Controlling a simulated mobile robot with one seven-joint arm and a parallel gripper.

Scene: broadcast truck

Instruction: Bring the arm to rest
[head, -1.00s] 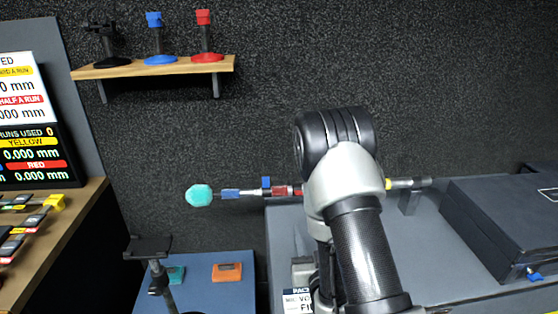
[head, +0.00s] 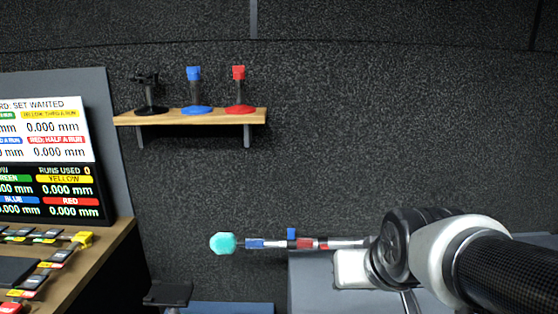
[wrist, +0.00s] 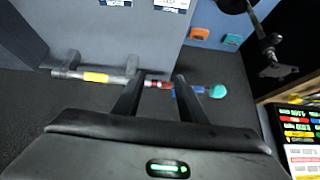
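My arm reaches in from the right edge of the head view, with its black wrist joint (head: 395,248) in front of the wall rod's right part. A boom rod (head: 345,243) with a teal tip (head: 222,243) and blue and red bands runs level along the wall. The rod also crosses behind the fingers in the wrist view (wrist: 118,79), where a yellow band shows. My fingertips cannot be made out in the head view.
A wooden shelf (head: 190,118) holds a black, a blue and a red stand. A display board (head: 45,160) and a wooden desk (head: 95,262) with several small devices stand at the left. A grey-blue surface (head: 310,285) lies under the rod.

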